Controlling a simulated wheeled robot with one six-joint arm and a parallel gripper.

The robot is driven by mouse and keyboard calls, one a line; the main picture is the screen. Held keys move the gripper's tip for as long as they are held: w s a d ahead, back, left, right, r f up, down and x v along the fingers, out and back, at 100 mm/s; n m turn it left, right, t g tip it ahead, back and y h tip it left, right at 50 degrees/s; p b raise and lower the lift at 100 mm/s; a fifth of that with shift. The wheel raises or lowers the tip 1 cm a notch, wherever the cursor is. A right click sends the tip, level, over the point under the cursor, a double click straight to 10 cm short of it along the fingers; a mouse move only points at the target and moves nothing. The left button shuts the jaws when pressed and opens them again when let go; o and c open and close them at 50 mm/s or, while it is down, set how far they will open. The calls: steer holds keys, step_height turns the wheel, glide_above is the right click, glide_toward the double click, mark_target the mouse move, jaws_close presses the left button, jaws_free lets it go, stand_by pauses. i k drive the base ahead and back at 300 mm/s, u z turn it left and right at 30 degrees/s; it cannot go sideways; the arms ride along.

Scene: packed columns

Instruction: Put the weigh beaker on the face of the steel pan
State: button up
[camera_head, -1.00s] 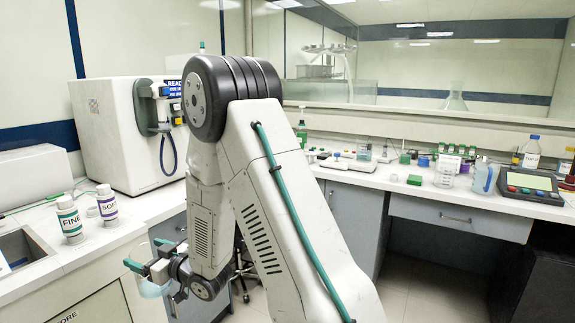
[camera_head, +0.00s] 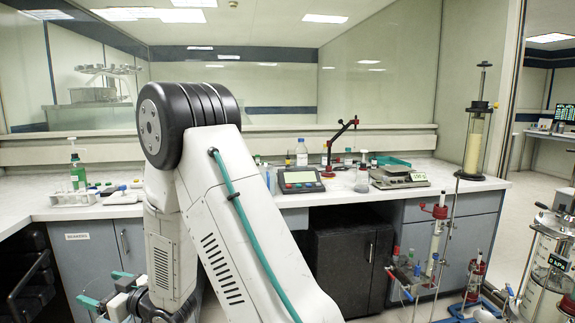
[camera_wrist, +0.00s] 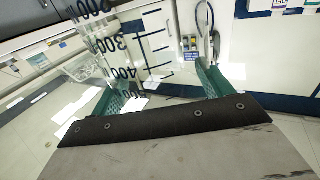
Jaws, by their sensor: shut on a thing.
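A clear beaker (camera_wrist: 140,45) with black graduation marks fills the upper middle of the wrist view. My gripper (camera_wrist: 160,82) is shut on it, with a teal finger on each side. In the head view my gripper (camera_head: 108,296) hangs low at the left, below counter height, partly hidden by my arm. The beaker is hard to make out there. A balance with a flat steel pan (camera_head: 396,170) and a lit display stands on the counter at the right, away from my gripper. The pan looks bare.
A dark-fronted meter (camera_head: 300,180), a red-and-black stand (camera_head: 338,145) and bottles stand left of the balance. A tall glass column (camera_head: 476,135) stands at its right. More columns (camera_head: 545,265) stand on the floor at right. A green pump bottle (camera_head: 77,170) is at left.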

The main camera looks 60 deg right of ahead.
mark_target(399, 168)
steer(key=z, duration=0.7)
steer(key=i, duration=0.85)
steer(key=z, duration=1.55)
steer(key=i, duration=0.9)
steer(key=z, duration=0.8)
